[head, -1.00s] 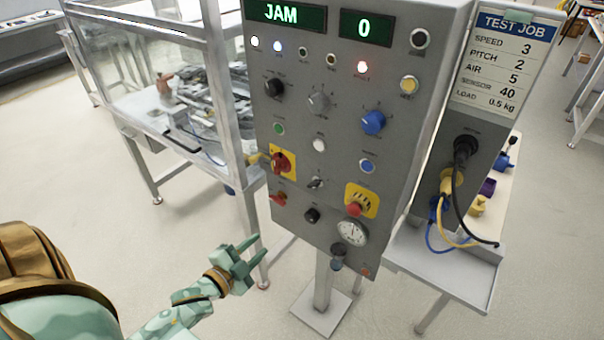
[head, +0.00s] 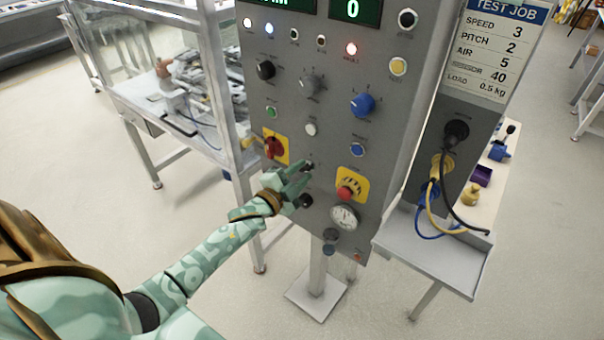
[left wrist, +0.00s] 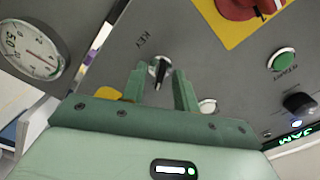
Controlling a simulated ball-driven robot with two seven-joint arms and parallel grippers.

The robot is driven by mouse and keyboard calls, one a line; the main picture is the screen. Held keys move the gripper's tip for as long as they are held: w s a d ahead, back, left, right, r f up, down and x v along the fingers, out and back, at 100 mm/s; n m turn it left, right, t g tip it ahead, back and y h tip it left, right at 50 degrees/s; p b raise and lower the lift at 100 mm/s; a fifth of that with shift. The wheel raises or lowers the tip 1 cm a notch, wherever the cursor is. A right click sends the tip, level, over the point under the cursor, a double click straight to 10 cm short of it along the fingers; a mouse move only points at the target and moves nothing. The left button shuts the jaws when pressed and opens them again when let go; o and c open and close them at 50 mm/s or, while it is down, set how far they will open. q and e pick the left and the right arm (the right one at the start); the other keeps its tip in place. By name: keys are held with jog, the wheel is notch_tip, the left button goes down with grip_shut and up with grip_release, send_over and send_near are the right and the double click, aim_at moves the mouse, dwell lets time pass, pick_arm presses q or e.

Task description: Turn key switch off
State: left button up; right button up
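The key switch (left wrist: 161,70) is a small dark key on the grey panel, beside the printed label KEY in the left wrist view. In the head view the key switch (head: 309,166) is partly hidden by my left gripper. My green left gripper (head: 298,172) is in front of the lower middle of the panel. In the left wrist view my left gripper (left wrist: 160,84) is open, with one finger on each side of the key and gaps beside it. I cannot tell how deep the fingertips reach. My right gripper is not in view.
The grey panel (head: 322,130) stands on a post. Near the key are a red switch on a yellow plate (head: 274,146), a red emergency button (head: 346,192), a dark knob (head: 305,201) and a gauge (head: 344,217). A shelf with cables (head: 440,250) is at right.

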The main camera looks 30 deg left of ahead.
pick_arm(q)
jog(key=shift+w, duration=0.3)
grip_shut()
